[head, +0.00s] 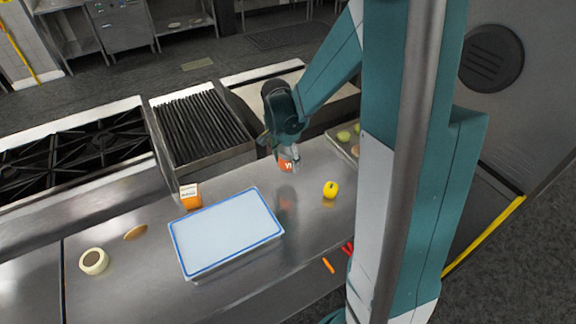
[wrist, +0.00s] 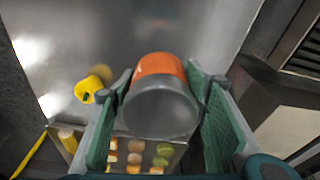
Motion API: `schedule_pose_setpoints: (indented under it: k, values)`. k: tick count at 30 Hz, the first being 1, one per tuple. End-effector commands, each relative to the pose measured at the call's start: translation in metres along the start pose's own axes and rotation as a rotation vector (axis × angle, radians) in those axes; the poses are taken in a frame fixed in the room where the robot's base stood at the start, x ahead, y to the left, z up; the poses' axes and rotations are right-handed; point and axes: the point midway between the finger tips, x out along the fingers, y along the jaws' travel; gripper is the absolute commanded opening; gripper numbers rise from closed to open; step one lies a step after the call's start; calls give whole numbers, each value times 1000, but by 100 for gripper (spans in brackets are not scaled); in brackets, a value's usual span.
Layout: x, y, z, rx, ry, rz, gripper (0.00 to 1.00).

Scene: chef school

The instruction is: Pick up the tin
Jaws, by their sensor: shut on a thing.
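The tin (head: 286,162) has an orange label and a grey metal end. In the wrist view the tin (wrist: 160,93) sits between the two green-padded fingers, its round grey end toward the camera. My gripper (wrist: 160,110) is shut on it. In the head view my gripper (head: 284,150) points down with the tin at its tips. The tin appears to be held above the steel counter, with a blurred reflection below it. Part of the tin is hidden by the fingers.
A blue-rimmed white tray (head: 186,262) lies on the steel counter (head: 130,270), beside an orange box (head: 190,196). A yellow pepper-like item (head: 330,189) stands right of the tin. A food tray (wrist: 176,160) is nearby. A grill (head: 200,125) stands behind.

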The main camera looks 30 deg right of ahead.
Motion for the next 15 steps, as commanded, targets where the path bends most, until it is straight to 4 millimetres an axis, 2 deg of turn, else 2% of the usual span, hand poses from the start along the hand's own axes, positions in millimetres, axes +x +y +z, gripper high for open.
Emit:
schedule_pose_setpoints:
  k: [6,15]
  values:
    - [-15,0,-2,0,0,0,28]
    - [-18,0,-3,0,0,0,28]
